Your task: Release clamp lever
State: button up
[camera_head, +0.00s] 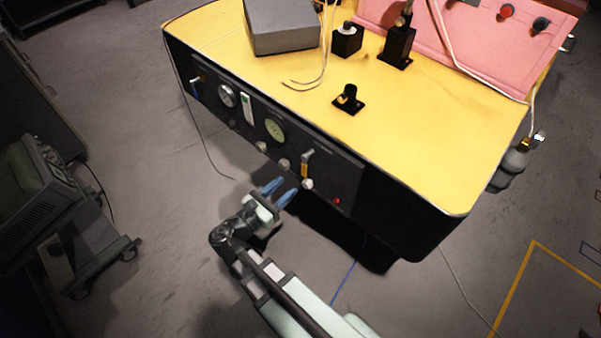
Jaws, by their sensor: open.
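A yellow-topped bench (430,120) has a dark front panel with levers, dials and knobs. One lever (306,163), with a pale upper end and an orange part, stands near the right of the panel. Another small lever (195,84) is at the panel's far left. I cannot tell which is the clamp lever. My gripper (287,186), with blue fingers, is open and looks empty. It is in front of the panel, below and left of the right lever, and appears apart from it.
Pale knobs (284,165), round gauges (275,130) and a red button (337,201) are on the panel. A grey box (281,26) and black fixtures (349,101) stand on the bench. A wheeled cart (75,240) is at left. Floor at lower right is mostly clear.

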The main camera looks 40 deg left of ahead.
aim_at(303, 172)
jog(key=shift+w, duration=3.8)
jog(key=shift+c, duration=0.4)
grip_shut()
